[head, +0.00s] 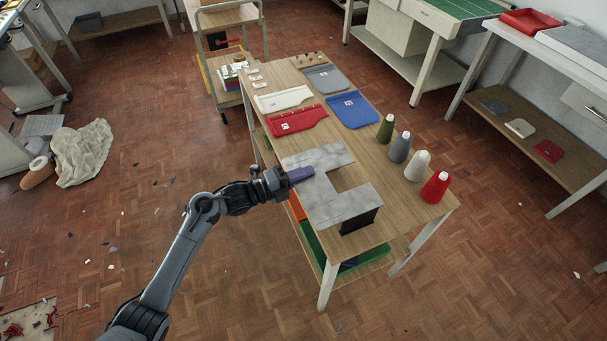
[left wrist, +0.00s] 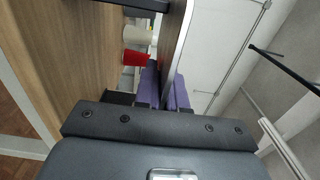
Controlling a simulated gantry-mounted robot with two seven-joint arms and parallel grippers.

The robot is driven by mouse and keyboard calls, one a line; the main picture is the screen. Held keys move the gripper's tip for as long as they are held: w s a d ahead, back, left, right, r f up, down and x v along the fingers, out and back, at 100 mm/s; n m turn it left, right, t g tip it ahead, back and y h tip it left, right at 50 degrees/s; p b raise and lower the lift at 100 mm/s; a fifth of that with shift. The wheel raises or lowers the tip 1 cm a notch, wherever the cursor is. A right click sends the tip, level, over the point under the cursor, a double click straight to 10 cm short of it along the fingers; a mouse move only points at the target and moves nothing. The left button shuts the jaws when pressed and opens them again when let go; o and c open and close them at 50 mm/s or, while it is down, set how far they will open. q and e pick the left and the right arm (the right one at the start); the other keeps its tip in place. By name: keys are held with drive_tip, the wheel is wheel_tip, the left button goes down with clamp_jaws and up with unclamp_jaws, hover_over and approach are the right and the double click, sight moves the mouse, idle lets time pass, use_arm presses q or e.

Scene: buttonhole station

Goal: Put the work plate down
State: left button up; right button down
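The work plate (head: 348,206) is a grey, mottled, U-shaped slab over the front part of the wooden table, its notch facing right. My left gripper (head: 301,174), with purple fingers, is at its left side. In the left wrist view, the purple fingers (left wrist: 165,92) lie on both sides of the plate's edge (left wrist: 176,42), shut on it. A gap shows there between plate and tabletop. A black block (head: 360,221) shows under the plate's front right corner; I cannot tell whether the plate touches it. My right gripper is not in view.
Green, grey, white and red thread cones (head: 435,187) line the table's right edge. Red (head: 297,120), white (head: 283,98), blue (head: 353,109) and grey pieces lie behind the plate on the table (head: 357,150). A trolley (head: 222,60) stands at the back left.

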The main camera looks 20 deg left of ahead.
use_arm(q)
drive_tip(key=o, duration=0.4)
drive_tip(key=shift+o, duration=0.2)
drive_tip(key=shift+a+r+p, duration=0.1)
drive_tip(key=shift+r+p, duration=0.1)
drive_tip(key=shift+p, duration=0.1)
drive_tip(key=p+v, duration=0.2)
drive_tip(key=v, duration=1)
drive_tip(key=s+d+f+n+g+y, duration=0.2)
drive_tip(key=s+d+f+n+y, duration=0.2)
drive_tip(key=s+f+n+y, duration=0.7)
drive_tip(key=s+d+r+n+g+y, duration=0.1)
drive_tip(key=s+r+n+g, duration=0.2)
drive_tip(key=s+n+g, duration=0.4)
drive_tip(key=s+n, duration=0.6)
drive_tip(key=s, duration=0.2)
drive_tip(key=shift+s+n, duration=0.2)
drive_tip(key=shift+n, duration=0.2)
